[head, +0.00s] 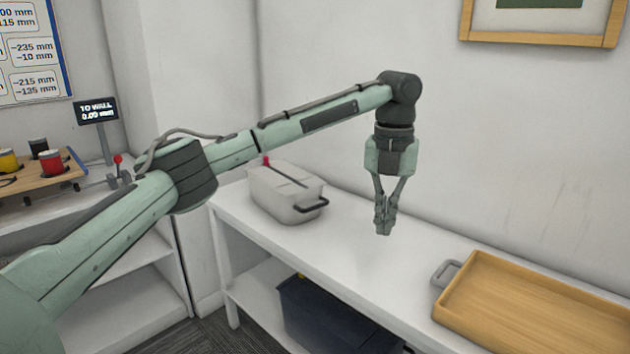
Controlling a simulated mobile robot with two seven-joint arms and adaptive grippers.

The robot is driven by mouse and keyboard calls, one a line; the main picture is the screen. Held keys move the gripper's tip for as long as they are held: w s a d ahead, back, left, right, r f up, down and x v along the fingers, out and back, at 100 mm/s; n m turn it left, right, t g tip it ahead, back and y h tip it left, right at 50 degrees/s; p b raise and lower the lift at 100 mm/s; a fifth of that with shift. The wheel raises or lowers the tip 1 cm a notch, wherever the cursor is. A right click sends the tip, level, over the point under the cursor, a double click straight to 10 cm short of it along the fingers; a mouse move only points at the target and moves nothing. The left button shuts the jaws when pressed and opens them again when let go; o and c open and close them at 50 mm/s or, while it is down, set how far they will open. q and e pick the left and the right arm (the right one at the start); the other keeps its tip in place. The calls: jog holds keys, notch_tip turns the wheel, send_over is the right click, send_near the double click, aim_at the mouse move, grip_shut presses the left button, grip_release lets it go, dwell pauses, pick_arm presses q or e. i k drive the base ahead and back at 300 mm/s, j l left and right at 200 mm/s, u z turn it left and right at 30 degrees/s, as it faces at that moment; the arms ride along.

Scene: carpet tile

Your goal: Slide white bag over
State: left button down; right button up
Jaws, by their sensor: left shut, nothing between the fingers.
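The white bag (283,194) stands upright at the left end of the white table, near the wall. It is boxy, with a dark zip line along its top, a dark handle on its right end and a small red piece at its back left corner. My left gripper (383,228) points down above the table, to the right of the bag and apart from it. Its fingers are shut with nothing between them. My left forearm passes above and behind the bag. My right gripper is not in view.
A wooden tray (540,306) with a grey handle lies on the table at the right. Bare white tabletop (350,246) lies between bag and tray. A dark bin (335,318) sits on the shelf below. A side counter at left holds a wooden rack (35,178) and a small display (97,111).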

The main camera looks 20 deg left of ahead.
aim_at(297, 203)
jog(key=i+j+z, duration=0.35)
jog(key=j, duration=0.8)
jog(key=i+j+z, duration=0.15)
jog(key=j+z, duration=0.15)
jog(key=j, duration=0.9)
jog(key=j+z, duration=0.35)
jog(key=j, duration=0.9)
jog(key=i, duration=0.05)
